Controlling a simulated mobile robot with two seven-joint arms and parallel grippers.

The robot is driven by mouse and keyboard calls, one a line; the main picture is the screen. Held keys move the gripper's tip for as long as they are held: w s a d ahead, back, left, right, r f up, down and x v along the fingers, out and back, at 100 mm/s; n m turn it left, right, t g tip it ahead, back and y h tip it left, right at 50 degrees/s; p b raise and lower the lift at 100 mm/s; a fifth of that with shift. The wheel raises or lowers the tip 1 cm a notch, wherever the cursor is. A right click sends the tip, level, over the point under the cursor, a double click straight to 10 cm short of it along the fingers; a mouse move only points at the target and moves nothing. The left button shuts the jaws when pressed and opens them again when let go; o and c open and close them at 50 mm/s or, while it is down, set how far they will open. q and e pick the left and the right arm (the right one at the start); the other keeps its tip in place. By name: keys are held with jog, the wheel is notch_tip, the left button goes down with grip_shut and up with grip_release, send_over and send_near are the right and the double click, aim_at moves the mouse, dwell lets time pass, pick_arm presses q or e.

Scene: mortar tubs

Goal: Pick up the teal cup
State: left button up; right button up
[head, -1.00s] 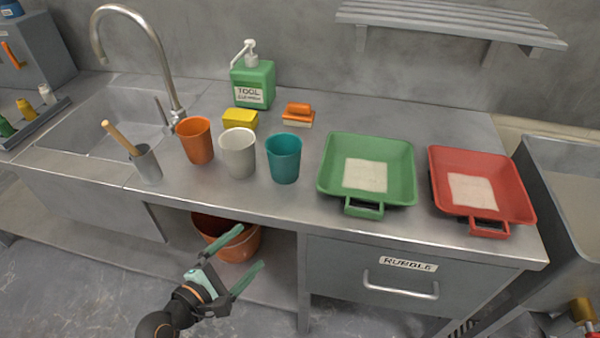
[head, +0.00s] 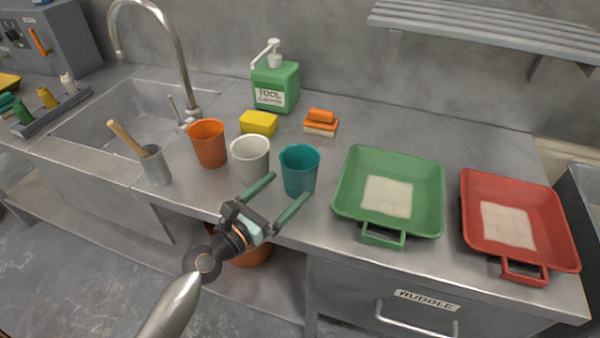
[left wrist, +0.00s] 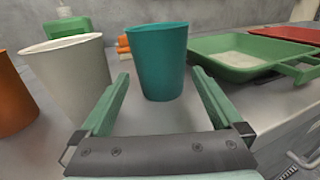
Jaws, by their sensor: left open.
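The teal cup (head: 299,170) stands upright on the metal counter, right of the white cup (head: 250,158). In the left wrist view the teal cup (left wrist: 160,62) is straight ahead, just beyond and between the fingertips. My left gripper (head: 284,190) is open and empty, at the counter's front edge. Its two green fingers point toward the teal cup, and I see no clear contact. In the left wrist view the left gripper (left wrist: 160,82) has a finger on each side of the picture. My right gripper is not in view.
The white cup (left wrist: 72,78) is close to the left finger. An orange cup (head: 208,144) stands further left. A green tray (head: 425,210) and a red tray (head: 548,250) lie to the right. A soap dispenser (head: 276,84), yellow sponge (head: 258,122) and orange-topped brush (head: 320,122) are behind.

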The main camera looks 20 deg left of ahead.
aim_at(309, 166)
pick_arm(q)
jog(key=x, duration=0.6)
jog(key=c, duration=1.1)
